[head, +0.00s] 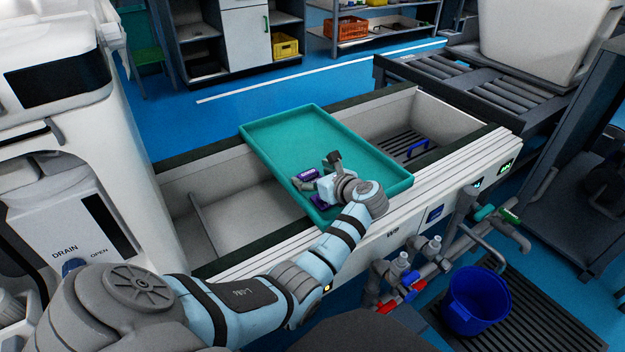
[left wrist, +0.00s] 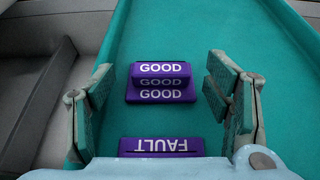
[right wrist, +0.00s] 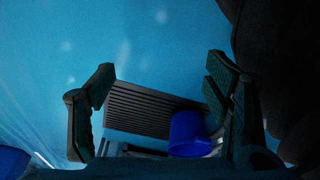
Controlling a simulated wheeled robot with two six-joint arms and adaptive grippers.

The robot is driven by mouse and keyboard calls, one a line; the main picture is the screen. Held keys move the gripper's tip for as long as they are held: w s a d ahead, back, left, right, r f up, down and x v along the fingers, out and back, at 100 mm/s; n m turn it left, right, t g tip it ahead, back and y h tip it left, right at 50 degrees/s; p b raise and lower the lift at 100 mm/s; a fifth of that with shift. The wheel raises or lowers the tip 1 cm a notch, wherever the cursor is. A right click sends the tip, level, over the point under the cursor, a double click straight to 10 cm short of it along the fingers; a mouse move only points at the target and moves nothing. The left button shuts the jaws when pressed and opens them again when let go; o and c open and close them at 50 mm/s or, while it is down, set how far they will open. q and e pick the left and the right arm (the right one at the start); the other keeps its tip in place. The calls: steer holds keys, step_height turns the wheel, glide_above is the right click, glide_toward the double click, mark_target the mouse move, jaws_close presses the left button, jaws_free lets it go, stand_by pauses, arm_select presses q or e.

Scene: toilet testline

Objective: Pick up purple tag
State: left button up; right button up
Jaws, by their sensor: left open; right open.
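A purple tag (left wrist: 161,82) marked GOOD lies on the teal tray, between the open fingers of my left gripper (left wrist: 161,108) and a little ahead of them in the left wrist view. In the head view this tag (head: 307,174) shows just beyond my left gripper (head: 318,176). A second purple tag (left wrist: 161,147) marked FAULT, upside down in the left wrist view, lies nearer the wrist; it is partly hidden by the wrist. My right gripper (right wrist: 160,105) is open and empty over the floor.
The teal tray (head: 290,130) rests across a white trough (head: 440,125) with dark rims. A white machine (head: 95,170) stands at the left. Pipes with red and blue valves (head: 405,285) and a blue bucket (head: 475,300) are at the front right. Most of the tray is bare.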

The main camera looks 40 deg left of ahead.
arm_select(q)
steer(key=shift+x, duration=0.95)
steer(key=shift+w+a+f+b, duration=0.1)
steer(key=shift+a+f+b, duration=0.05)
steer(key=shift+f+b, duration=0.15)
steer(key=c, duration=0.9)
arm_select(e)
steer(key=shift+v, duration=1.1)
arm_select(q)
steer(key=shift+o, duration=0.2)
arm_select(e)
steer(key=shift+w, duration=0.15)
